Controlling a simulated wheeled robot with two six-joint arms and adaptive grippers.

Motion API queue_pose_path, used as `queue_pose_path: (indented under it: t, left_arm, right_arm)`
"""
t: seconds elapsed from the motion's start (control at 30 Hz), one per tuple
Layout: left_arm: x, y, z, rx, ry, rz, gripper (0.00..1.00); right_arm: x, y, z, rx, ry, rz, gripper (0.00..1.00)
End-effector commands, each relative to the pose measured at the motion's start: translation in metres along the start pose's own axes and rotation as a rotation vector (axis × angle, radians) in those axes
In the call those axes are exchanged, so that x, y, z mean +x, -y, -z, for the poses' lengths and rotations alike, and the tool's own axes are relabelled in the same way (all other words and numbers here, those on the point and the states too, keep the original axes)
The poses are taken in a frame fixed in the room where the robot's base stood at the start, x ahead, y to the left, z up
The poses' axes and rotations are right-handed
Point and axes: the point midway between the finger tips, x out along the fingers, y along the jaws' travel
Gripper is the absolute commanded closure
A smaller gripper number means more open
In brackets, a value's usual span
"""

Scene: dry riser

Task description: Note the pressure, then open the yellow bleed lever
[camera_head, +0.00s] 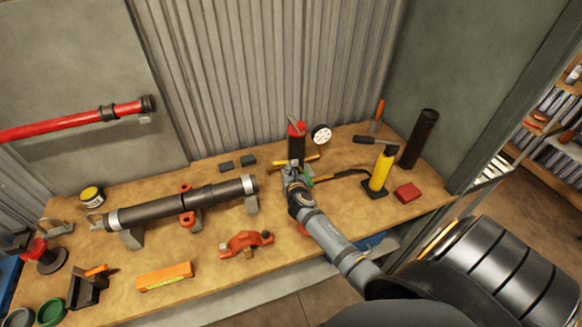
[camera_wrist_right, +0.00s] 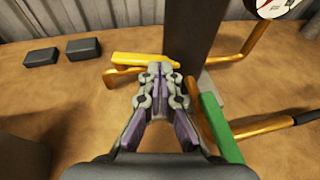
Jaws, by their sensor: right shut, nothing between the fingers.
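A dark upright pipe with a red top (camera_head: 297,130) stands at the back of the bench; the pipe (camera_wrist_right: 194,38) also shows in the right wrist view. A white round gauge (camera_head: 321,134) sits to its right. Its dial (camera_wrist_right: 277,7) is cut off at the wrist view's top edge, and I cannot read it. The yellow lever (camera_wrist_right: 140,59) points left from the pipe. A green lever (camera_wrist_right: 220,130) is to the right of the fingers. My right gripper (camera_head: 292,170) is shut and empty, its fingertips (camera_wrist_right: 159,71) at the yellow lever; contact is unclear. My left gripper is out of view.
A clamped dark pipe (camera_head: 160,210) lies to the left on supports. A red coupling (camera_head: 246,242) and an orange level (camera_head: 165,276) lie in front. A yellow cylinder (camera_head: 382,168) and a red block (camera_head: 407,192) are at the right. Two dark blocks (camera_head: 237,163) lie behind.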

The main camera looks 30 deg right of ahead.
Motion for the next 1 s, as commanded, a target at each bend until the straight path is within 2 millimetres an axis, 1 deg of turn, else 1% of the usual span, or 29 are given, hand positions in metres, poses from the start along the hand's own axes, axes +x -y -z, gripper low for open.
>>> queue_pose_path:
  t: [0.03, 0.1, 0.2, 0.37, 0.63, 1.0]
  left_arm:
    - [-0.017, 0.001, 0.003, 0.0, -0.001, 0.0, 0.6]
    - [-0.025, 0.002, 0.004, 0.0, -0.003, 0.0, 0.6]
    - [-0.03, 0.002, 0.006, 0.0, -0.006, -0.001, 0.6]
    - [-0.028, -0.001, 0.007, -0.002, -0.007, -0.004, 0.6]
    - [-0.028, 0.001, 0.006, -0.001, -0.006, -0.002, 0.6]
    - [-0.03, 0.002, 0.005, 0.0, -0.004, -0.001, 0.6]
  right_arm:
    - [-0.002, 0.002, -0.009, -0.018, -0.001, -0.038, 1.0]
    - [-0.003, 0.002, -0.008, -0.034, -0.001, -0.091, 1.0]
    - [-0.003, 0.002, -0.005, -0.046, -0.001, -0.142, 1.0]
    - [-0.003, 0.002, -0.001, -0.047, -0.001, -0.16, 1.0]
    - [-0.003, 0.001, -0.001, -0.046, 0.0, -0.158, 1.0]
    - [-0.014, -0.009, 0.002, -0.046, 0.0, -0.158, 1.0]
